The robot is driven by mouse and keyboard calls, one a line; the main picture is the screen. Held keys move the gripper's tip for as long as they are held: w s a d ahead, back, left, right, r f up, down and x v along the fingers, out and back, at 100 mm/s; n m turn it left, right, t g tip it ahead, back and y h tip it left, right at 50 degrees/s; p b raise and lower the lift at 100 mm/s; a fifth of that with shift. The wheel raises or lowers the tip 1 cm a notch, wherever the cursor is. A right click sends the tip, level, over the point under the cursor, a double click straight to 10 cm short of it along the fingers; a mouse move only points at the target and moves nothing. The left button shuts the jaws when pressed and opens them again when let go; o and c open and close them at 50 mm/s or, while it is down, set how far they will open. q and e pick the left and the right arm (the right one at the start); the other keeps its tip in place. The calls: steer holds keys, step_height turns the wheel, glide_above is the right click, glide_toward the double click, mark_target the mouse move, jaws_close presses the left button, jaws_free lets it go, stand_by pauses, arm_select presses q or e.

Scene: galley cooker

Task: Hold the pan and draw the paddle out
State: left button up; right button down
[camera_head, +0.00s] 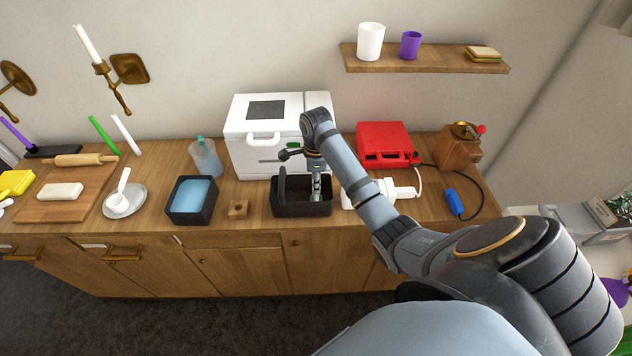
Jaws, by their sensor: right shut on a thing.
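The black pan (288,209) stands on the wooden counter in front of the white machine, its dark handle (282,183) standing up at its left part. My right gripper (316,195) points down into the right part of the pan, to the right of the handle and apart from it. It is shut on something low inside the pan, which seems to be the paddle. The paddle itself is too small and too hidden by the fingers to make out. My left gripper is not in view.
The white machine (250,150) is close behind the pan. A white object (404,191) and red case (383,143) are right, behind my arm.

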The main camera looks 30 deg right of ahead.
steer(key=c, duration=1.1)
jaws_free()
